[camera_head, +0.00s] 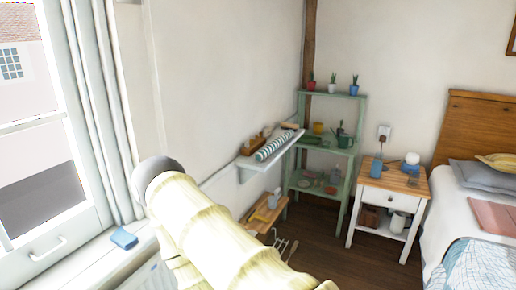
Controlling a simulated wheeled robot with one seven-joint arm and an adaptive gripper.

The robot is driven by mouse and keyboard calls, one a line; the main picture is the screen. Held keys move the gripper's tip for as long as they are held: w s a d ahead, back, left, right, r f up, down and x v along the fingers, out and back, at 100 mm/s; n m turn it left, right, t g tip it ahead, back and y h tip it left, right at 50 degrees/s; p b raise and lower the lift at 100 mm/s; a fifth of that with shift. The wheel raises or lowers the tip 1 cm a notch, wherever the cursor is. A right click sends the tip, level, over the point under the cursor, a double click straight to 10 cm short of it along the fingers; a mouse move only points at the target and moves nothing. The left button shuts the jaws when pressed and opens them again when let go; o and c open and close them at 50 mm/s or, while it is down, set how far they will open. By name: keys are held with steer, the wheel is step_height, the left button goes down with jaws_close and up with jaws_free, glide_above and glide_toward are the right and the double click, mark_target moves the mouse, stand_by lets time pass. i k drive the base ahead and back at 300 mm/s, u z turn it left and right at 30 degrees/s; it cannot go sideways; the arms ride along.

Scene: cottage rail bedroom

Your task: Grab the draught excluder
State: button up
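A long, rounded cushion-like roll with green and white stripes, which looks like the draught excluder (273,145), lies along the white wall shelf (247,163). It sits lengthwise on the shelf, near the corner of the room. Part of my arm, pale and ribbed, fills the lower middle of the view, in front of the window side. My gripper itself does not show, and nothing is seen touching the striped roll.
Small wooden items stand at the shelf's left end. A green shelving unit (350,153) with pots and cacti stands right of it. A white nightstand (366,200) and a bed (450,215) are at the right. A blue object (124,238) lies on the windowsill. Dark floor shows between.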

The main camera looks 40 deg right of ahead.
mark_target(263, 154)
steer(key=z, duration=1.6)
steer(key=i, duration=1.45)
steer(key=u, duration=0.6)
